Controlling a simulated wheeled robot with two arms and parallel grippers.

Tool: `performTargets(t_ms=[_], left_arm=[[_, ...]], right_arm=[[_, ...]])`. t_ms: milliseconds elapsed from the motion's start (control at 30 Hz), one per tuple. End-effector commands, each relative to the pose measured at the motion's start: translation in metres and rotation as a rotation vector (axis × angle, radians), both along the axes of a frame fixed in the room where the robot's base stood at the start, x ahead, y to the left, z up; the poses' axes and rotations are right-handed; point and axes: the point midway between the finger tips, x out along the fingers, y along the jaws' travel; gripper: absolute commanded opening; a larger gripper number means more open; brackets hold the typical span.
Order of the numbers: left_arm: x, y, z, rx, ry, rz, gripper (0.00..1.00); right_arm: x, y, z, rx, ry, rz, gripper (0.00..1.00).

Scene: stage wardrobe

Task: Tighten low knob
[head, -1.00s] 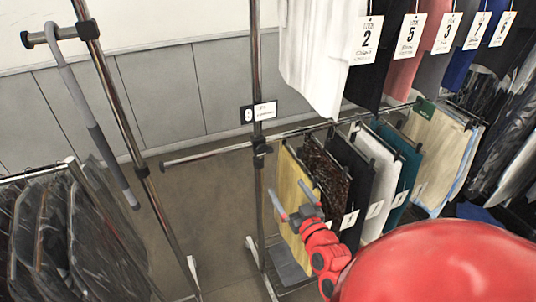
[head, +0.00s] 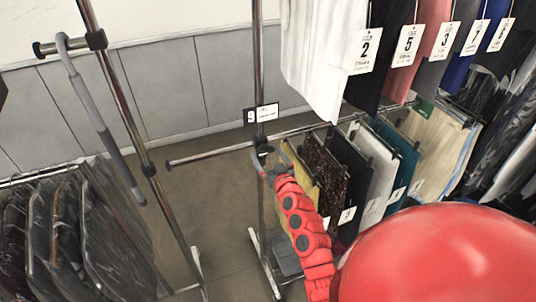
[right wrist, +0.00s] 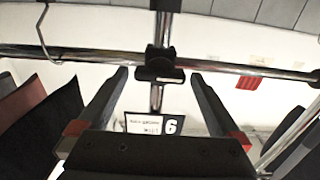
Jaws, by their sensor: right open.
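The low knob (head: 263,148) is a small dark clamp fitting where the low rail meets the chrome upright, below a numbered card. In the right wrist view the dark knob (right wrist: 159,63) sits ahead of and between my fingertips. My right gripper (head: 269,167) is open just below the knob in the head view. In the right wrist view its two dark fingers (right wrist: 158,76) stand apart, with a gap to the knob on each side. I cannot tell whether they touch it. My left gripper is not in view.
The low rail (head: 212,153) carries hanging trousers (head: 322,168) right of the upright. Tagged garments (head: 318,60) hang above. A grey hooked pole (head: 95,112) hangs on the left rack, near covered garments (head: 105,230). Floor between the racks is clear.

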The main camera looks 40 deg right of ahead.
Motion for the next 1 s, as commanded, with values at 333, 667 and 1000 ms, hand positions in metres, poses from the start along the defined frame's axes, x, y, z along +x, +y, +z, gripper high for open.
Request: performTargets(t_ms=[333,667,1000], left_arm=[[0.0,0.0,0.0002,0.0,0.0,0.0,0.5],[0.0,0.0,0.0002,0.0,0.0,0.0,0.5],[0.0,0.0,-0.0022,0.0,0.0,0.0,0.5]], right_arm=[[0.0021,-0.0003,-0.0001,0.001,0.0,0.0,0.95],[0.0019,-0.0003,-0.0002,0.001,0.0,0.0,0.35],[0.0016,-0.0009,-0.001,0.036,-0.01,-0.002,0.27]])
